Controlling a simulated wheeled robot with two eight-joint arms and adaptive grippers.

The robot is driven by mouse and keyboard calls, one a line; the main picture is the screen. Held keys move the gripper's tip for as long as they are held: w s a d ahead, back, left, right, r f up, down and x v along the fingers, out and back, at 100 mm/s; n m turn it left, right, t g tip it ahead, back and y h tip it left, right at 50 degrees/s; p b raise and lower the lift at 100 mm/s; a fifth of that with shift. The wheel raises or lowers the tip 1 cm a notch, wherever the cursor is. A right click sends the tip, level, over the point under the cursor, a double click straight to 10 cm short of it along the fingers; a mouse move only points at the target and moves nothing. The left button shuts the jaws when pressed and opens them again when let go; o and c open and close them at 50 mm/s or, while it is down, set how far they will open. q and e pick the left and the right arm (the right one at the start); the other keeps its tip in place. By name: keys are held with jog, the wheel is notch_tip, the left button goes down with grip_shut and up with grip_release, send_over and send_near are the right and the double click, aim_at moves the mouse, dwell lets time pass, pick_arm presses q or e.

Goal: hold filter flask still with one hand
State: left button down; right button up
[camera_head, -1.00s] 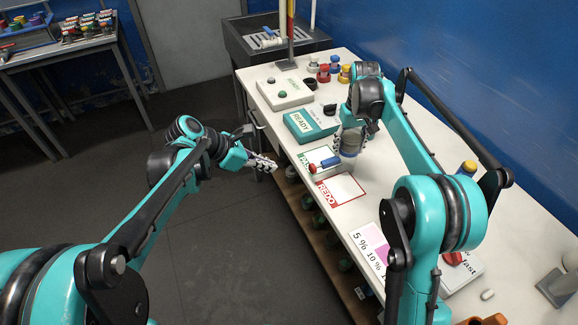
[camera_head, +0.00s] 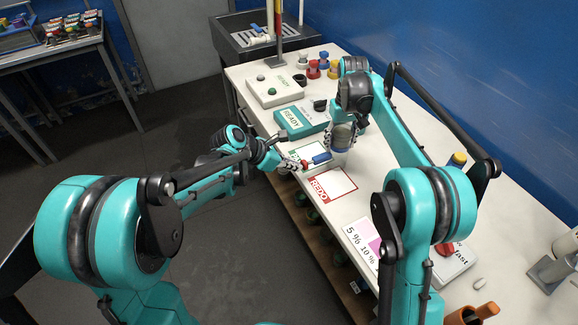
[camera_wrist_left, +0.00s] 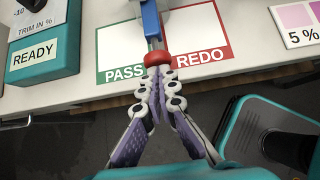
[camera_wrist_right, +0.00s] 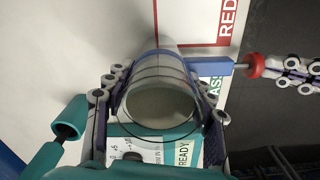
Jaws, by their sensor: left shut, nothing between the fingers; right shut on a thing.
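My right gripper (camera_wrist_right: 160,100) is shut around the flask, one finger on each side. My left gripper (camera_wrist_left: 158,76) is shut and empty, its tips right at the red knob (camera_wrist_left: 157,59). I cannot tell whether they touch it.
The PASS card (camera_wrist_left: 122,50) and REDO card (camera_wrist_left: 198,34) lie side by side. A teal READY device (camera_head: 300,118) and a white READY box (camera_head: 273,89) stand behind. A percent colour chart (camera_head: 362,243) lies nearer me. The floor left of the table is clear.

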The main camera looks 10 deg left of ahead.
pick_arm(q)
jog(key=shift+w+d, duration=0.75)
jog(key=shift+d, duration=0.25)
jog(key=s+a+f+v, duration=0.1)
jog(key=f+v, duration=0.1)
jog(key=v, duration=1.1)
jog(key=shift+s+a, duration=0.2)
jog(key=shift+a, duration=0.15)
jog(key=shift+f, duration=0.15)
jog(key=shift+s+a, duration=0.7)
jog(key=shift+a, duration=0.25)
